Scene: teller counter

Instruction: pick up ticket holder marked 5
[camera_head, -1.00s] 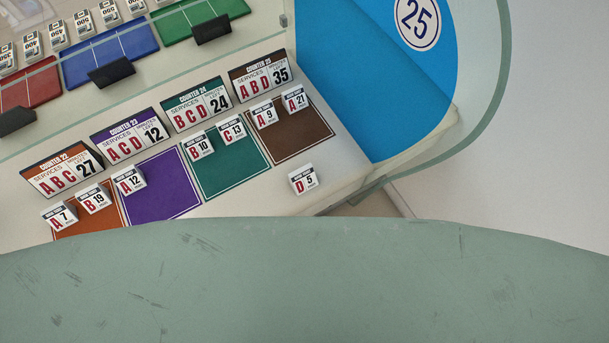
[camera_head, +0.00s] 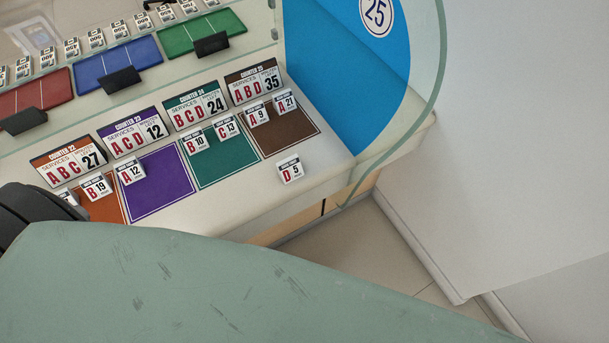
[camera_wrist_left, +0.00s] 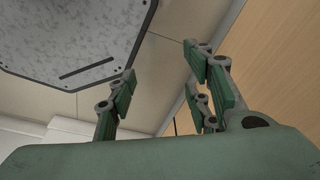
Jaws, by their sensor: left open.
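The ticket holder marked 5 (camera_head: 290,170) is a small white block reading "D 5". It stands on the bare cream counter in the head view, in front of the brown mat and right of the green one. My left gripper (camera_wrist_left: 160,85) shows in the left wrist view with its fingers apart and nothing between them. That view shows floor and a wood panel, not the ticket holder. A dark part of my left arm enters at the head view's left edge. My right gripper is in neither view.
Other ticket holders stand on the orange, purple (camera_head: 158,185), green and brown (camera_head: 285,133) mats, before counter signs (camera_head: 255,82). A glass screen (camera_head: 437,60) curves along the right. The counter around the D 5 holder is clear.

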